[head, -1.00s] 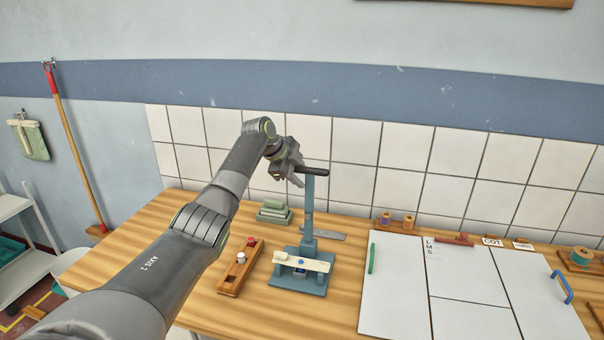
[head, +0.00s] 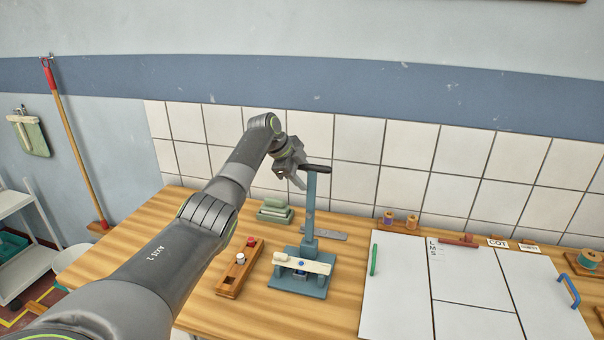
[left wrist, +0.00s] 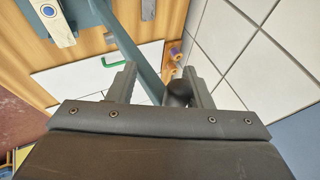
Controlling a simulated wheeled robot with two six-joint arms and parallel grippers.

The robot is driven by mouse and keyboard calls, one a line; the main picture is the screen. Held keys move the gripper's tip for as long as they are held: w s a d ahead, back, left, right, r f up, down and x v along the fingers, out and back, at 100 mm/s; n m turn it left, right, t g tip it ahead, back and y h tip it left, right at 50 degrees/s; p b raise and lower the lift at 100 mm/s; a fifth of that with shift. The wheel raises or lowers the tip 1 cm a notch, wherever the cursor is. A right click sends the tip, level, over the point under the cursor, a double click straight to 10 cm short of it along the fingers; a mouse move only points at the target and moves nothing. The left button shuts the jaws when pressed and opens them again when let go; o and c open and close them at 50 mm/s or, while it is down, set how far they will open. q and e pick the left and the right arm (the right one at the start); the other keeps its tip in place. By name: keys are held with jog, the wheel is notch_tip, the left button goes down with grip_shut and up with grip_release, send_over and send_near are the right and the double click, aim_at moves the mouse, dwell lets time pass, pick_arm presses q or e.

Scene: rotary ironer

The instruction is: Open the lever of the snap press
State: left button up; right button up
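The snap press stands on the table, with a blue-grey base (head: 312,288) and a tall upright blue-grey bar (head: 310,212). A dark handle (head: 318,169) sits across the bar's top. A cream strip (head: 318,267) with a blue snap lies on the press. My left gripper (head: 299,180) is at the handle's left end, high above the table. In the left wrist view its two fingers (left wrist: 160,88) are apart. The dark handle (left wrist: 179,93) shows end-on between them, close to the right finger; I cannot tell whether they touch. My right gripper is out of view.
A metal ruler (head: 331,235) lies behind the press. White boards (head: 475,262) lie to the right. The tiled wall (head: 360,150) is close behind.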

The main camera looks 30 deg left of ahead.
pick_arm(q)
jog(key=shift+r, duration=0.2)
dwell(0.3)
jog(key=shift+s+a+r, duration=0.1)
jog(key=b+v, duration=0.5)
jog(key=v, duration=1.2)
jog(key=shift+s+b, duration=0.2)
jog(key=shift+b, duration=0.1)
